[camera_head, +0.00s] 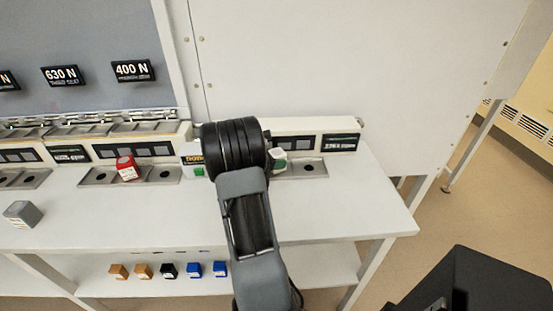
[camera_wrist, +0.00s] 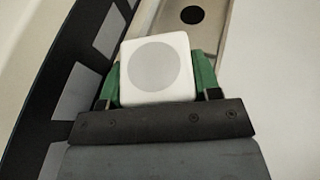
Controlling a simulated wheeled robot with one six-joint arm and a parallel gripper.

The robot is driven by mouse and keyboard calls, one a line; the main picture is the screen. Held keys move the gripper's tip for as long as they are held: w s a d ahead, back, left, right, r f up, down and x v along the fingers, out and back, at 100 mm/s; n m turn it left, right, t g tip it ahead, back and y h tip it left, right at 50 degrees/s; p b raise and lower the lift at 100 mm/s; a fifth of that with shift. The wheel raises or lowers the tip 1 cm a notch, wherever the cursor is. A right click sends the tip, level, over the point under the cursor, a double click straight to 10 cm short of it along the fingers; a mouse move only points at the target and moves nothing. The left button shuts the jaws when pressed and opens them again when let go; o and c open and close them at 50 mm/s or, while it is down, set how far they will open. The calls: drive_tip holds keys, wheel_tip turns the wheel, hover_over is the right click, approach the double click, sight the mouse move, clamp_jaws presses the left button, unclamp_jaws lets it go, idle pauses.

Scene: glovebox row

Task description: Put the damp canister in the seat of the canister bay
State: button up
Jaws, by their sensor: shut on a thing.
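My gripper (camera_wrist: 158,80) has green fingers and is shut on a white canister (camera_wrist: 158,66) with a round grey disc on its top face. A metal tray (camera_head: 318,175) with a dark round seat (camera_head: 308,168) lies just right of my wrist. In the wrist view this seat (camera_wrist: 191,15) is beyond the canister, up and right, and looks empty. Whether the canister is damp cannot be seen.
A red block (camera_head: 127,168) sits in a tray to the left. A grey block (camera_head: 23,214) stands on the bench at the far left. Panels (camera_head: 330,143) run behind the trays. Several small coloured blocks lie on the lower shelf (camera_head: 310,272). The bench front right is clear.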

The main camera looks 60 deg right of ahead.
drive_tip(key=shift+f, duration=0.15)
drive_tip(key=o, duration=1)
